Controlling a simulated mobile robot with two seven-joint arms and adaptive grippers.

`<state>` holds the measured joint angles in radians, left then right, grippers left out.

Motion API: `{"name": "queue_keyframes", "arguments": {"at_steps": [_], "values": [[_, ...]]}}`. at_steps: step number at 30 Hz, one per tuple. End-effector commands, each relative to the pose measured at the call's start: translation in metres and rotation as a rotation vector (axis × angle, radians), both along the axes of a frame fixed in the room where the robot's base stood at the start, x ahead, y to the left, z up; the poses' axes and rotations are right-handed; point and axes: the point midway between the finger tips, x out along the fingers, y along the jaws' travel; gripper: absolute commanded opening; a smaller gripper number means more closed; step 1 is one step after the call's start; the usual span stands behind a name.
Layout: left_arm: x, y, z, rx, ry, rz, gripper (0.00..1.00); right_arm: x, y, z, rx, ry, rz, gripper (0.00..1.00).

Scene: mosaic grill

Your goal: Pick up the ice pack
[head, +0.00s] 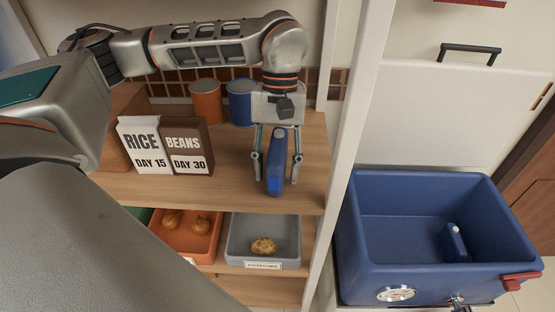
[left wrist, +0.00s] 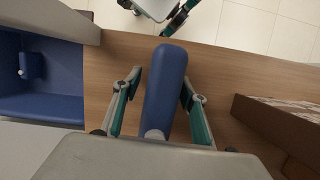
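A blue ice pack (head: 276,163) with a rounded end stands near the front of the wooden shelf board. My left gripper (head: 276,168) reaches down over it with a finger on each side. Narrow gaps show between the fingers and the pack, so the gripper is open around it. The left wrist view shows the ice pack (left wrist: 165,90) between the two teal-padded fingers. A second small blue pack with a white cap (head: 455,242) stands inside the blue cooler (head: 367,240). Part of my right gripper (left wrist: 163,10) shows at the top of the left wrist view, cut off.
A RICE box (head: 140,145) and a BEANS box (head: 187,148) stand left of the pack. An orange can (head: 206,101) and a blue can (head: 240,102) are behind. A white post (head: 345,120) separates shelf and cooler. Trays with produce (head: 264,225) sit below.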

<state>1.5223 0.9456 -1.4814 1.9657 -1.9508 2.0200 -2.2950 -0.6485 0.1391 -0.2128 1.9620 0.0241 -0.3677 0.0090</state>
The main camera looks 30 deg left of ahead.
Motion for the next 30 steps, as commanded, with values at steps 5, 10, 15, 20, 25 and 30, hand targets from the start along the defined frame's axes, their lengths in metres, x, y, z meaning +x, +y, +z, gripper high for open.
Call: {"name": "queue_keyframes", "arguments": {"at_steps": [5, 10, 15, 20, 25, 30], "values": [[0.0, 0.0, 0.0, 0.0, 0.0, 0.0, 0.0, 0.0, 0.0, 0.0, 0.0, 0.0, 0.0, 0.0], [0.0, 0.0, 0.001, -0.001, 0.0, 0.0, 0.0, 0.0, 0.0, 0.0, 0.0, 0.0, 0.0, 0.0], [0.0, 0.0, 0.001, -0.001, 0.0, 0.0, 0.0, 0.0, 0.0, -0.001, 0.0, 0.0, 0.0, 0.0], [0.001, 0.0, 0.009, -0.001, -0.003, 0.0, 0.0, 0.0, 0.0, -0.005, 0.0, 0.001, 0.0, 0.0], [0.001, 0.0, 0.031, -0.001, -0.004, 0.001, 0.0, -0.001, 0.0, -0.006, -0.001, 0.002, 0.0, 0.0], [-0.019, -0.012, 0.039, -0.002, 0.0, -0.008, 0.0, -0.001, 0.0, -0.012, 0.0, 0.002, -0.001, 0.0]]}}
